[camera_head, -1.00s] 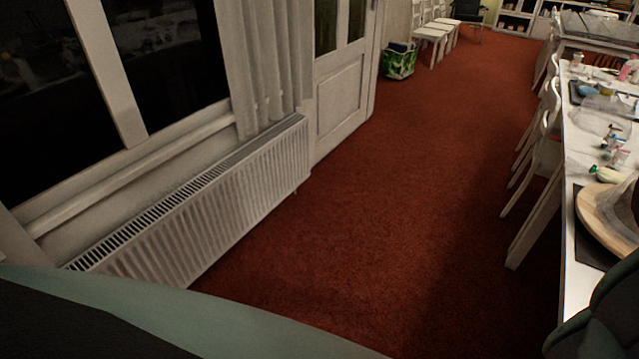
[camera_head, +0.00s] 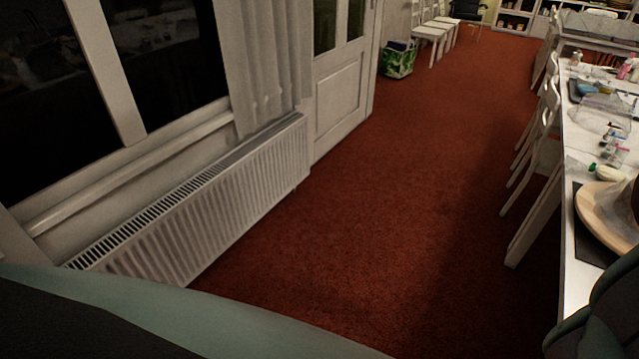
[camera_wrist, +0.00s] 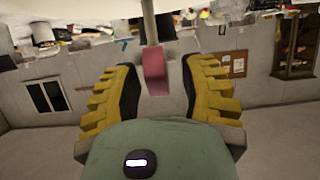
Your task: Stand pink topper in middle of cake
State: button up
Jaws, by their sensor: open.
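In the wrist view, a pink block-shaped piece (camera_wrist: 154,72), which looks like the pink topper, sits between the yellow-padded fingers of my gripper (camera_wrist: 157,66). A pale stick (camera_wrist: 150,22) runs from it to the top edge of the picture. The fingers stand apart with a gap on each side of the pink piece. In the head view, a round wooden board (camera_head: 602,212), perhaps a turntable, lies at the right edge with a dark shape, cut off by the frame, on it. I cannot tell whether that is the cake. My gripper is outside the head view.
A long white table (camera_head: 572,285) runs along the right with bottles, bowls and tools on it. A black mat (camera_head: 588,238) lies under the board. White chairs (camera_head: 537,160) line the table. A radiator (camera_head: 205,205) stands at left. The red carpet (camera_head: 390,210) between is clear.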

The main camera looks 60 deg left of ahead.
jog(key=shift+r, duration=0.15)
jog(key=b+v, duration=0.3)
jog(key=v, duration=0.9)
